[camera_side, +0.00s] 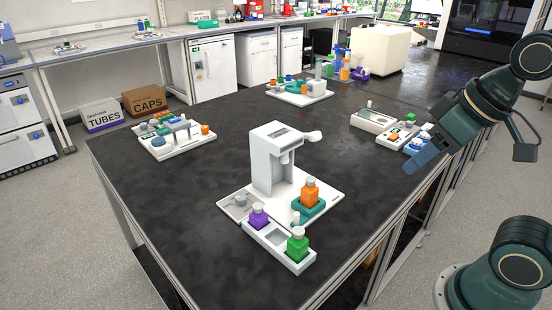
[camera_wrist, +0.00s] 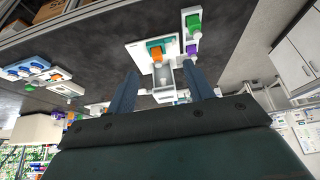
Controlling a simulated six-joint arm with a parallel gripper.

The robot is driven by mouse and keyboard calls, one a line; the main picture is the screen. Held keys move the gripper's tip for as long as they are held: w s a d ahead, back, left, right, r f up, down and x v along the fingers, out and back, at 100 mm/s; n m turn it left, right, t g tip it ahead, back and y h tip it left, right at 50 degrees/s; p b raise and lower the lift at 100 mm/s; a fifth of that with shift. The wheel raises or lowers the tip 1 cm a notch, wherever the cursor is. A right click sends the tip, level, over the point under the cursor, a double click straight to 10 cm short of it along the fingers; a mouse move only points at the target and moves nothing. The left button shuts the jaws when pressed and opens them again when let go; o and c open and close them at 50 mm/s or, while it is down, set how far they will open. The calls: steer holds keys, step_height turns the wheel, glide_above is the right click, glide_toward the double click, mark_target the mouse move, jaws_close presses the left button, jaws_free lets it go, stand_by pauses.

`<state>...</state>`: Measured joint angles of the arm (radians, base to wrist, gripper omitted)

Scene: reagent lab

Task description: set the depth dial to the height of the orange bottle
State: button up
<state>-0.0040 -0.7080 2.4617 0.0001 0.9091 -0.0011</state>
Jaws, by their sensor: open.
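The orange bottle (camera_side: 310,193) stands upright in a teal holder (camera_side: 305,209) on the white base of a press-like device (camera_side: 270,165). It also shows in the wrist view (camera_wrist: 157,55). A small round grey knob (camera_side: 240,200) sits at the base's left side, and a white lever (camera_side: 312,136) sticks out at the top right. I cannot tell which part is the depth dial. My gripper (camera_side: 415,165) is in the air, right of the device and well apart from it. In the wrist view its two fingers (camera_wrist: 160,70) are spread with nothing held between them.
Other trays stand at the left (camera_side: 175,140), back (camera_side: 300,92) and right (camera_side: 372,120). The black bench is clear between them.

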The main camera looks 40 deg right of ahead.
steer(key=w+a+r+g, duration=0.1)
steer(key=w+r, duration=0.3)
steer(key=w, duration=0.8)
steer(key=n+g, duration=0.2)
steer(key=g, duration=0.2)
glide_above(241, 197)
step_height(241, 197, down, 18)
steer(key=shift+f, duration=0.15)
steer(key=shift+f, duration=0.15)
step_height(241, 197, down, 14)
steer(key=shift+r, duration=0.25)
steer(key=c, duration=1)
